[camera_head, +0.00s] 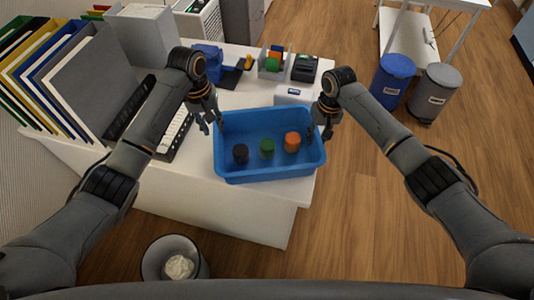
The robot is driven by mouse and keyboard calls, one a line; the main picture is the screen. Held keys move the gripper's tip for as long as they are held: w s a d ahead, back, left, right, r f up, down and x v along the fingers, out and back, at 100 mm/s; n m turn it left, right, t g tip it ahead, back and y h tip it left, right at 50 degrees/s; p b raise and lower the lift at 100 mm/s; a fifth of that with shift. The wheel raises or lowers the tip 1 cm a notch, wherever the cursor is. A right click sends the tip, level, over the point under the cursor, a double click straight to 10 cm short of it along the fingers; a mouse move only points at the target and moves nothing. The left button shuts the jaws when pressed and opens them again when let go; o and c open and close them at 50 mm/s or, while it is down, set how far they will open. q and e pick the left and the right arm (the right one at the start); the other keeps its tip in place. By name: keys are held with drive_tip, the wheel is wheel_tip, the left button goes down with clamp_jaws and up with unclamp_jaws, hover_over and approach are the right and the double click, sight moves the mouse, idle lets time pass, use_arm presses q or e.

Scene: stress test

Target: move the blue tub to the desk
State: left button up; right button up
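The blue tub (268,172) is in the middle of the head view, at the near right part of a white table (250,205). It holds a black (240,153), a green (266,149) and an orange (292,142) round item. My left gripper (211,123) is at the tub's left rim near the far corner. My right gripper (320,130) is at the right rim, with one finger showing inside the tub. The view does not show clearly whether either is closed on the rim, or whether the tub rests on the table or hangs just above it.
Another white table (385,35) is at the upper right, beside blue (390,80) and grey (434,92) bins. A wastebasket (172,258) stands in front. Floor on the right is clear.

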wheel_tip(320, 180, up, 7)
drive_tip(key=shift+d, duration=0.35)
idle(0.4)
